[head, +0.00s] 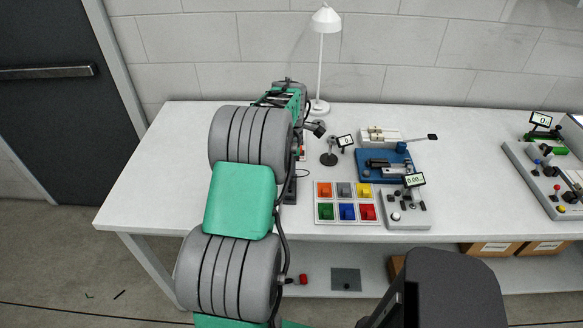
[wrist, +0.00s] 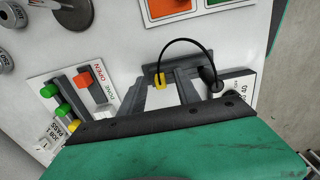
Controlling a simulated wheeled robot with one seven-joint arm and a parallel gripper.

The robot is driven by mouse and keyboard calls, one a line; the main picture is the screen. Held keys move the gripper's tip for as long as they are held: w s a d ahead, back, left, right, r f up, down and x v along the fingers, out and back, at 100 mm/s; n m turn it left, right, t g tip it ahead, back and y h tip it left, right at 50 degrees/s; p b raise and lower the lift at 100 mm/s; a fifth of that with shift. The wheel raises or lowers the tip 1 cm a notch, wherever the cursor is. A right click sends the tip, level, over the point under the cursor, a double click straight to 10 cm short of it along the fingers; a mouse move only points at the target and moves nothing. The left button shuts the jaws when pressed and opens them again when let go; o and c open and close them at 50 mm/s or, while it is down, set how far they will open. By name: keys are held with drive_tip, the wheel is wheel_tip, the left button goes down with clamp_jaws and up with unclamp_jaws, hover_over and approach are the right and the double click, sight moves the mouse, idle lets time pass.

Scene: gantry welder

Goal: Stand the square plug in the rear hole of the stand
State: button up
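My gripper (wrist: 178,88) is at the lower middle of the wrist view. A green body with a black bar fills the bottom and covers much of it. Dark grey parts show past the bar with a pale strip between them, and I cannot tell whether these are my fingers. A small yellow piece (wrist: 160,81) sits there, with a black cable arcing from it to a black knob (wrist: 208,74). In the head view my arm hides the gripper. I cannot make out a square plug, or a stand with holes, for certain in either view.
A tray of coloured blocks (head: 316,203), a grey gauge box (head: 405,222) and a blue fixture (head: 372,175) stand right of my arm. A button panel (wrist: 88,95) lies left in the wrist view. A white lamp (head: 325,20) stands behind. The table's left side (head: 165,165) is clear.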

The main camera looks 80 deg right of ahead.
drive_tip(key=shift+r, duration=0.1)
wheel_tip(320, 180, up, 8)
drive_tip(key=shift+f+b, duration=0.2)
drive_tip(key=shift+b, duration=0.3)
